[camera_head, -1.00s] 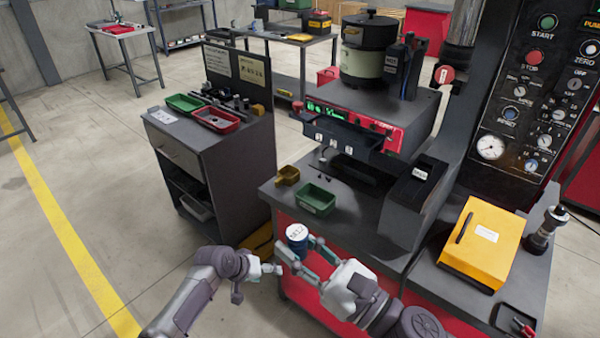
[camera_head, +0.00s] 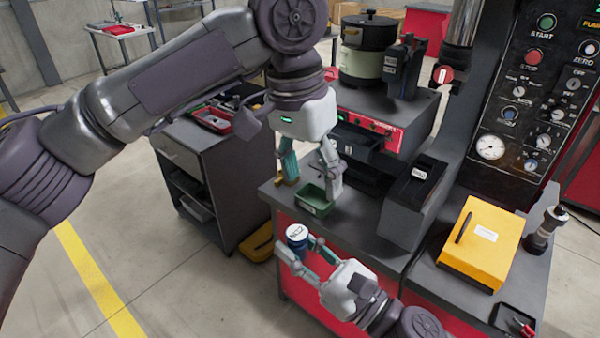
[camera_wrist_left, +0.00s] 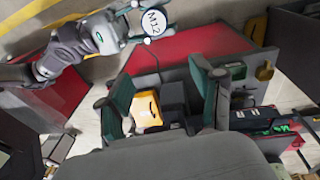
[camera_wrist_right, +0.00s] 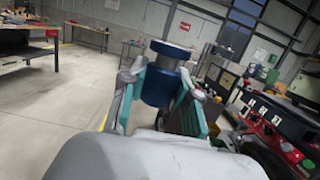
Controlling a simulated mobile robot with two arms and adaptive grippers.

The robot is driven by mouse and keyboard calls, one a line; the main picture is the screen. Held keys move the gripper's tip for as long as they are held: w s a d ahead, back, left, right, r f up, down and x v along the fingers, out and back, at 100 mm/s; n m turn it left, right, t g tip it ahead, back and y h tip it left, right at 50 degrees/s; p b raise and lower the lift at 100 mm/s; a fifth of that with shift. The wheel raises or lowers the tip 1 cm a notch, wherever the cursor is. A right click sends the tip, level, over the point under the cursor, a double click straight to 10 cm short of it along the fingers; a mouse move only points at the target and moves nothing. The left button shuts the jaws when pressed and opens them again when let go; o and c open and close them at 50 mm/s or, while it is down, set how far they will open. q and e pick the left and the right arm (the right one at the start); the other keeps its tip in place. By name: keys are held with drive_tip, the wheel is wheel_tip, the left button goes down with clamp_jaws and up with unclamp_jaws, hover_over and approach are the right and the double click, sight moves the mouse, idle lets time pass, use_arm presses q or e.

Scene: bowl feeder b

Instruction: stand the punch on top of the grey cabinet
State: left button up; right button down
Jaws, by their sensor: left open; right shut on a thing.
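A blue cylindrical piece (camera_head: 297,236) with a white top marked M12, seemingly the punch, is held upright in my right gripper (camera_head: 299,247). My right gripper is shut on it in front of the bench's near edge. The right wrist view shows its blue body (camera_wrist_right: 158,88) between the fingers. My left gripper (camera_head: 309,182) is open and empty, pointing down over the bench beside the green bin. In the left wrist view, the M12 top (camera_wrist_left: 153,22) lies beyond its open fingers (camera_wrist_left: 160,82). The grey cabinet (camera_head: 212,168) stands at left; my left arm hides part of its top.
A red tray (camera_head: 212,118) lies on the cabinet top. The green bin (camera_head: 313,202) sits on the bench near my left fingers. A yellow box (camera_head: 482,245) and a dark, silver-banded upright tool (camera_head: 545,228) stand at right. Floor between cabinet and bench is narrow.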

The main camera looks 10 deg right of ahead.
sight(300, 230)
use_arm(q)
drive_tip(key=shift+s+a+r+y, duration=0.4)
drive_tip(key=shift+s+a, duration=0.1)
drive_tip(key=shift+s, duration=0.1)
drive_tip(key=shift+s+a+r+y, duration=0.4)
drive_tip(key=shift+s+a, duration=0.1)
drive_tip(key=shift+s, duration=0.1)
wheel_tip(300, 230, down, 12)
drive_tip(key=shift+r, duration=0.15)
drive_tip(key=shift+d, duration=0.1)
clamp_jaws()
use_arm(e)
drive_tip(key=shift+a, duration=0.1)
drive_tip(key=c, duration=0.8)
unclamp_jaws()
drive_tip(key=shift+c, duration=0.2)
drive_tip(key=shift+o, duration=0.4)
